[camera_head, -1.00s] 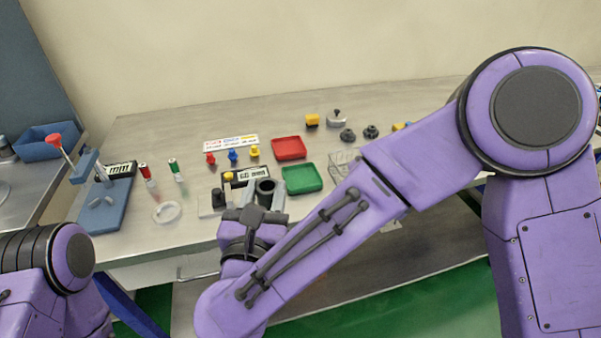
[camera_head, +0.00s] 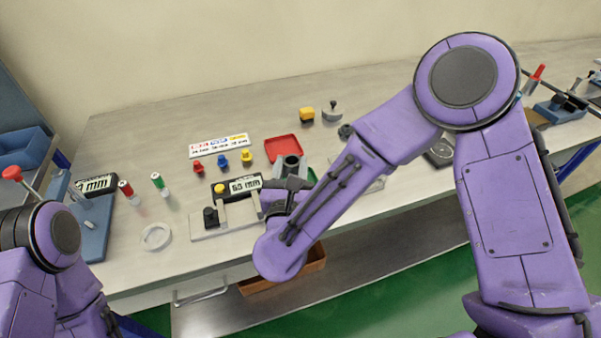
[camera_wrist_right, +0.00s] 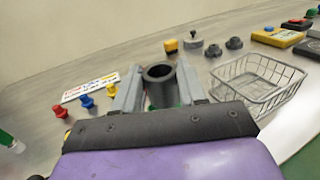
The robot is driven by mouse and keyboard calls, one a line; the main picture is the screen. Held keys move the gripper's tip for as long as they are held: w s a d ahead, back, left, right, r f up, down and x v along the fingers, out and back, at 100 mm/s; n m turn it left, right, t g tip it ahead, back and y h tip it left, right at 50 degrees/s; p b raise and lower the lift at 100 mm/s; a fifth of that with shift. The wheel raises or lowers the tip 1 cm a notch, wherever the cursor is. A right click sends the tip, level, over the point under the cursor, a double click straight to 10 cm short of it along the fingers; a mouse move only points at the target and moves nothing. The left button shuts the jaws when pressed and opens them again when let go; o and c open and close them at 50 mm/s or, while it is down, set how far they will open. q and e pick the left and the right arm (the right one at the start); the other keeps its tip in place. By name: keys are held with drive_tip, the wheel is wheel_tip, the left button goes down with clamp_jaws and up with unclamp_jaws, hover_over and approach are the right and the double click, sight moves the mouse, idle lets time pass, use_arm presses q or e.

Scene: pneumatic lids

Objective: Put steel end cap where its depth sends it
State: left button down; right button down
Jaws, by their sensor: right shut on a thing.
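The steel end cap (camera_head: 291,163) is a dark grey, hollow round cup with its open mouth up. My right gripper (camera_head: 288,184) is shut on it, and the cap (camera_wrist_right: 160,72) stands between the two grey fingers in the right wrist view. They are right of the depth gauge (camera_head: 225,218), whose display (camera_head: 246,185) appears to read 60 mm. The red tray (camera_head: 283,142) is just behind the cap. The green tray (camera_head: 311,176) is mostly hidden by my right gripper and arm. A label card (camera_head: 219,145) lies behind the gauge. My left gripper is out of view.
Red, blue and yellow pegs (camera_head: 222,161) stand before the card. A white ring (camera_head: 156,236) and two small bottles (camera_head: 160,184) are left of the gauge. A wire basket (camera_wrist_right: 257,85) is right of the cap in the wrist view. A blue press (camera_head: 92,230) stands at left.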

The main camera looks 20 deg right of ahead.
drive_tip(key=f, duration=0.2)
drive_tip(key=w+d+f, duration=0.1)
drive_tip(key=f, duration=0.1)
drive_tip(key=d+f+p, duration=0.1)
drive_tip(key=f, duration=0.1)
drive_tip(key=shift+w+d+f, duration=0.15)
drive_tip(key=shift+w+d, duration=0.05)
drive_tip(key=shift+w, duration=0.15)
drive_tip(key=shift+w+f, duration=0.1)
drive_tip(key=shift+f, duration=0.25)
